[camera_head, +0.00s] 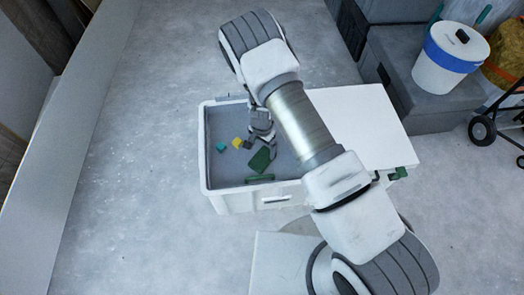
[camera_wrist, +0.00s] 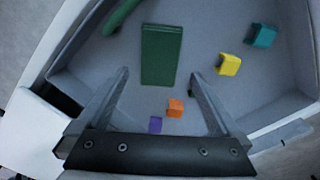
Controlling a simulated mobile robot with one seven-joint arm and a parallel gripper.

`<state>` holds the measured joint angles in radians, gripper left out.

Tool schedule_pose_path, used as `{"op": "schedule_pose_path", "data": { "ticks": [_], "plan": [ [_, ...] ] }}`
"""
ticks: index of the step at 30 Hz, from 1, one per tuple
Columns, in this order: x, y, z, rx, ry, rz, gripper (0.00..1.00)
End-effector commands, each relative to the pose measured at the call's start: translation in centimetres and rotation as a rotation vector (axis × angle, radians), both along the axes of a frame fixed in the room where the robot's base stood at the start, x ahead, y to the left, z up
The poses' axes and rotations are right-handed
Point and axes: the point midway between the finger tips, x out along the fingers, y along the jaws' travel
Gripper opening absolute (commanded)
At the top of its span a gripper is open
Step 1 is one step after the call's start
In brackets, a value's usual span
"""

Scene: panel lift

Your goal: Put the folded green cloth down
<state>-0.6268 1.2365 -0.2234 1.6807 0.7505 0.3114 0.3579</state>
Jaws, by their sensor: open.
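The folded green cloth (camera_wrist: 160,55) is a flat dark green rectangle. It lies on the grey floor of the white bin, and in the head view the cloth (camera_head: 260,159) is near the bin's middle, just below my gripper. My gripper (camera_wrist: 158,80) is open, with its two fingers apart on either side of the cloth's near end in the wrist view. Nothing is held between the fingers. In the head view my gripper (camera_head: 262,137) is inside the bin's outline, partly hidden by my arm.
The white bin (camera_head: 205,165) also holds a teal block (camera_wrist: 262,35), a yellow block (camera_wrist: 228,64), an orange block (camera_wrist: 175,108), a purple block (camera_wrist: 155,125) and a green bar (camera_head: 259,178). A white lid or panel (camera_head: 365,115) lies to the right. A white bucket (camera_head: 447,62) stands far right.

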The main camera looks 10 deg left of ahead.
Motion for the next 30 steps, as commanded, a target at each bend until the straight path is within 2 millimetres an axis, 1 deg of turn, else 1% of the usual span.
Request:
{"op": "schedule_pose_path", "data": {
  "ticks": [1,3,6,10,17,20,23,26,27,29,30],
  "plan": [
    [0.0,0.0,1.6,0.001,-0.001,0.0,1.0],
    [0.0,0.1,2.9,0.001,-0.001,0.0,1.0],
    [0.0,0.0,4.3,0.0,0.0,0.0,1.0],
    [0.0,0.0,5.3,0.0,0.0,0.0,1.0],
    [0.0,0.0,5.7,0.0,0.0,0.0,1.0],
    [0.4,0.0,6.7,0.01,-0.004,0.003,1.0],
    [1.2,0.2,9.5,0.039,-0.014,0.013,1.0],
    [2.1,0.0,13.8,0.077,-0.03,0.035,1.0],
    [2.4,-0.1,15.7,0.093,-0.039,0.046,1.0],
    [2.7,-0.4,18.4,0.114,-0.052,0.066,1.0],
    [2.8,-0.7,20.2,0.128,-0.061,0.077,1.0]
  ]
}}
